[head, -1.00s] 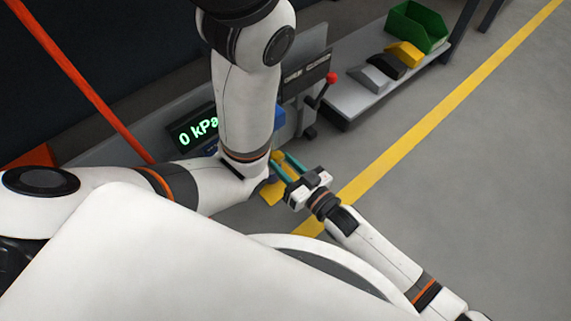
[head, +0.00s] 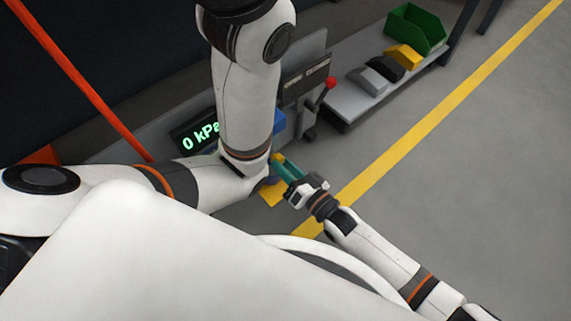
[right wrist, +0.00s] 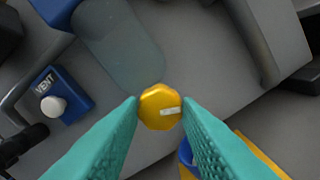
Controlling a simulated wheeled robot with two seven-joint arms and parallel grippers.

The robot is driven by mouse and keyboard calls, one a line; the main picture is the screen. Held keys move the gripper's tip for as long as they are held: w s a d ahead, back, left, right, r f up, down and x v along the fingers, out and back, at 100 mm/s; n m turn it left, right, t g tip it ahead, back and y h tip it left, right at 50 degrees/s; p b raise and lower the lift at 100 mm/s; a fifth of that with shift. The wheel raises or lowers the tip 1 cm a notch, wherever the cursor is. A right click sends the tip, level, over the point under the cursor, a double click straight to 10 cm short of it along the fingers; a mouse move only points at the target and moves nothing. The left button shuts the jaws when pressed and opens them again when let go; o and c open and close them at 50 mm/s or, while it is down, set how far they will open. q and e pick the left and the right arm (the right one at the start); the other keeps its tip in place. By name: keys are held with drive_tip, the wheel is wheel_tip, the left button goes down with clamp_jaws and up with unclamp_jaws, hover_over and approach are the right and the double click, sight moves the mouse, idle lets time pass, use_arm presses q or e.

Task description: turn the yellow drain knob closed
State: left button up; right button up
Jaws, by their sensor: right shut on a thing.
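The yellow drain knob (right wrist: 159,98) sits between the two teal fingertips of my right gripper (right wrist: 160,108) in the right wrist view. A white mark on its face points to the right in that view. In the head view my right gripper (head: 281,164) reaches in from the lower right, its fingers shut on the knob (head: 277,157), of which only a little shows. My left arm crosses the head view and its gripper is out of the picture.
A display (head: 197,137) reads 0 kPa, partly behind my left arm. A blue VENT box (right wrist: 63,92) with a white button is left of the knob. A red-tipped lever (head: 330,83), a shelf with blocks and a green bin (head: 416,30) stand beyond. Floor at right is clear.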

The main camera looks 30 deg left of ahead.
drive_tip(key=m+b, duration=0.1)
drive_tip(key=m, duration=0.9)
drive_tip(key=shift+f, duration=0.15)
drive_tip(key=shift+m+b, duration=0.85)
drive_tip(key=shift+m, duration=0.75)
drive_tip(key=o, duration=1)
drive_tip(key=shift+c, duration=0.2)
